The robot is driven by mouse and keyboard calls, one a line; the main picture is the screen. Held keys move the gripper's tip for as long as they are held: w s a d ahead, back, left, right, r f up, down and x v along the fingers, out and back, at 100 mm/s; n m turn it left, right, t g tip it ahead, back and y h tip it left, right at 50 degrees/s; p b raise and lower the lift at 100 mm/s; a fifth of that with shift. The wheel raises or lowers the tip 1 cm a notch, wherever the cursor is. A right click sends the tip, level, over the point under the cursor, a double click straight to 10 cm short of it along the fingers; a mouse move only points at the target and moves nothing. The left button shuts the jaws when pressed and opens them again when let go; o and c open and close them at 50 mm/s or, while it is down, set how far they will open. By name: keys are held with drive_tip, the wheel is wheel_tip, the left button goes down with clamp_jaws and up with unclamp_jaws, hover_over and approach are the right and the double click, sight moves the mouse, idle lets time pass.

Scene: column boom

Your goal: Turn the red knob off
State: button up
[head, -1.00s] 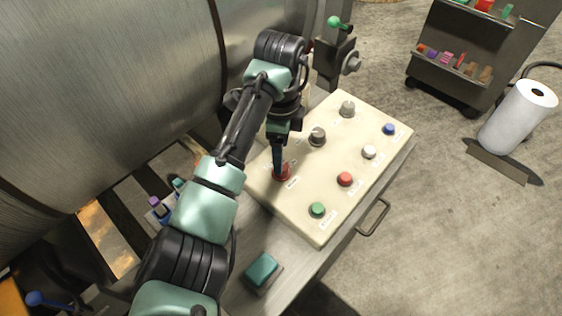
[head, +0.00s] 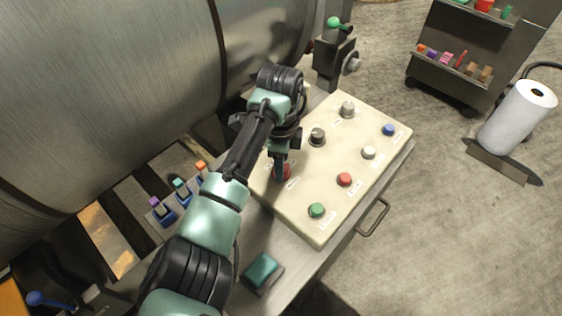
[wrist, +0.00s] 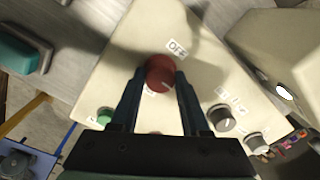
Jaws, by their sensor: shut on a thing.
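The red knob (wrist: 160,73) sits on the cream control panel (wrist: 112,62), between my two fingertips in the wrist view. In the head view the red knob (head: 284,172) is partly hidden behind my gripper (head: 281,174). My gripper (wrist: 158,78) points down at the panel and is shut on the knob, one finger on each side. A pale pointer mark shows on the knob at its lower right in the wrist view. An "OFF" label (wrist: 178,48) lies beside the knob, at its upper right; another label below it is mostly hidden.
The panel also carries grey knobs (head: 317,137) and green (head: 317,210), red (head: 345,179), white (head: 369,152) and blue (head: 389,129) buttons. A teal block (head: 262,270) lies in front. A large metal drum (head: 110,90) stands close behind my arm.

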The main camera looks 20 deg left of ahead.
clamp_jaws()
drive_tip(key=shift+n+p, duration=0.3)
drive_tip(key=shift+p, duration=0.05)
drive_tip(key=n+p, duration=0.2)
drive_tip(key=shift+r+n, duration=0.15)
drive_tip(key=shift+n, duration=0.15)
drive_tip(key=n+p, duration=0.2)
drive_tip(key=n, duration=0.2)
drive_tip(key=shift+n+p, duration=0.3)
drive_tip(key=shift+p, duration=0.1)
drive_tip(key=n+p, duration=0.1)
drive_tip(key=n, duration=0.4)
drive_tip(key=shift+p, duration=0.3)
drive_tip(key=shift+w+n, duration=0.1)
drive_tip(key=shift+n, duration=2.4)
